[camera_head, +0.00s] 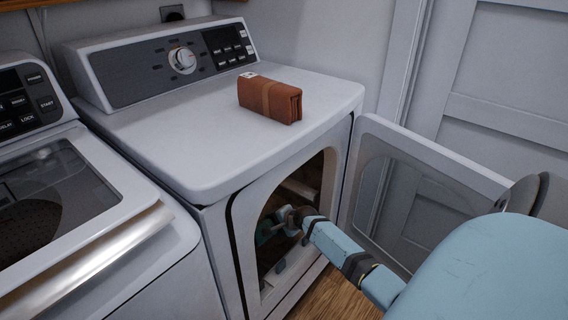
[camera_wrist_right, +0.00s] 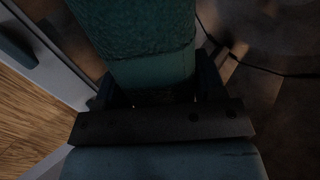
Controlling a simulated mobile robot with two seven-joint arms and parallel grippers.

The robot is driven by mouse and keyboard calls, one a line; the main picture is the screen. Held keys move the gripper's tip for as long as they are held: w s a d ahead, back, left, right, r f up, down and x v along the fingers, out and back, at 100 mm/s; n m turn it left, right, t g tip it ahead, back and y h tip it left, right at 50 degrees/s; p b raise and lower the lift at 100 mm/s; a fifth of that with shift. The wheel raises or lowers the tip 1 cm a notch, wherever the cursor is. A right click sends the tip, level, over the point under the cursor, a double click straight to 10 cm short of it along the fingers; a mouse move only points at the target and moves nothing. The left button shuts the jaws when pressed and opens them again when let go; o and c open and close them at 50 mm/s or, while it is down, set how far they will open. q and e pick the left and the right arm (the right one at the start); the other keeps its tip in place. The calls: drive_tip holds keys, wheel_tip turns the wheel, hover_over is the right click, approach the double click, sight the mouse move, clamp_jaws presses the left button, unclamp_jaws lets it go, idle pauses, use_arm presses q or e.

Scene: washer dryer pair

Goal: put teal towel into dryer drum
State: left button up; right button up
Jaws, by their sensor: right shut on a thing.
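The dryer (camera_head: 215,150) stands at the centre of the head view with its front door (camera_head: 430,160) swung open to the right. In the right wrist view, the towel (camera_wrist_right: 148,50) stretches up and away from between the fingers of the right gripper (camera_wrist_right: 158,92). The rest of the towel is hidden by the dryer's front. My left gripper is not in view.
A folded brown leather-like item (camera_head: 268,98) lies on the dryer top. A washer (camera_head: 75,200) with a glass lid stands close on the left. The open door and the opening's rim flank my right arm. Wood floor (camera_head: 340,297) shows below.

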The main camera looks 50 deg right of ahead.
drive_tip(key=b+x, duration=0.1)
drive_tip(key=x, duration=0.1)
drive_tip(key=b+x, duration=0.1)
drive_tip(key=shift+w+a, duration=0.1)
drive_tip(key=shift+w, duration=0.45)
use_arm(q)
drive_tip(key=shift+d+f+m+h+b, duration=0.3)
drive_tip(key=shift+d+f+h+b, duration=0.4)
drive_tip(key=shift+b, duration=0.4)
use_arm(e)
drive_tip(key=shift+x, duration=1.9)
drive_tip(key=shift+w+r, duration=0.15)
drive_tip(key=shift+r, duration=0.05)
drive_tip(key=o, duration=1.2)
drive_tip(key=shift+c, duration=0.2)
